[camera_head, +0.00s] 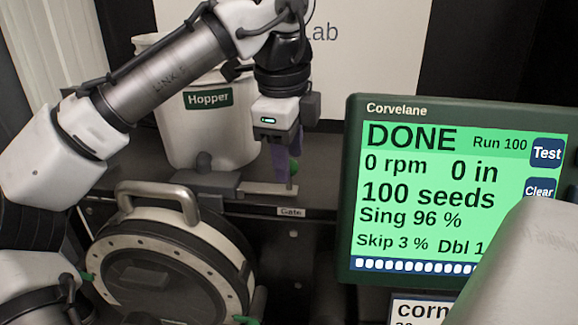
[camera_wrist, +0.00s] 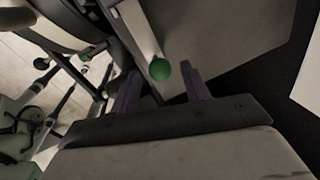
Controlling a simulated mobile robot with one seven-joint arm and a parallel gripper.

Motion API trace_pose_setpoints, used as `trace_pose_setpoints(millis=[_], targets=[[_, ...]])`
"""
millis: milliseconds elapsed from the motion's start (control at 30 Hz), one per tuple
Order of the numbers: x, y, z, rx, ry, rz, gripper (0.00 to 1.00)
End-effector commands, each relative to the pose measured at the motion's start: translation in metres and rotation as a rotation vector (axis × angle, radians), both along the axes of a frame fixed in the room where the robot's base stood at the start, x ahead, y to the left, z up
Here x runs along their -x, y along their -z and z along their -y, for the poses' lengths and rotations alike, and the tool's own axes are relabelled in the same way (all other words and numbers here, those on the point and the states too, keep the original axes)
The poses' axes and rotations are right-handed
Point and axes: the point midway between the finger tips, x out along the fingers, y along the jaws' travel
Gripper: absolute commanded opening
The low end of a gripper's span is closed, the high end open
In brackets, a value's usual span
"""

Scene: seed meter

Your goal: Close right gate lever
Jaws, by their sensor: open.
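The gate lever is a pale flat bar (camera_head: 268,188) beside the "Gate" label (camera_head: 291,211), below the hopper. Its green knob (camera_head: 293,166) shows partly behind my gripper (camera_head: 284,168), which points down over the bar's right end. In the wrist view the green knob (camera_wrist: 160,70) appears between the two purple fingers of my gripper (camera_wrist: 161,85). The fingers are apart, and I cannot tell whether either touches the knob.
The white hopper (camera_head: 208,135) stands just left of my gripper on the dark bench. A round meter housing (camera_head: 165,270) with a metal handle is below left. A green-framed monitor (camera_head: 430,190) reading "DONE", 100 seeds, stands close on the right.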

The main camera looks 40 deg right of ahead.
Motion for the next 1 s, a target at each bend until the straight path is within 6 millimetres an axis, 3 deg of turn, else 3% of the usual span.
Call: trace_pose_setpoints(millis=[200, 567, 900, 1000], targets=[[-0.003, 0.024, 0.004, 0.0, -0.001, 0.001, 0.46], [-0.003, 0.028, 0.005, 0.001, -0.001, -0.001, 0.46], [-0.003, 0.028, 0.005, 0.001, -0.001, 0.0, 0.02], [-0.003, 0.028, 0.005, 0.001, -0.001, 0.0, 0.0]])
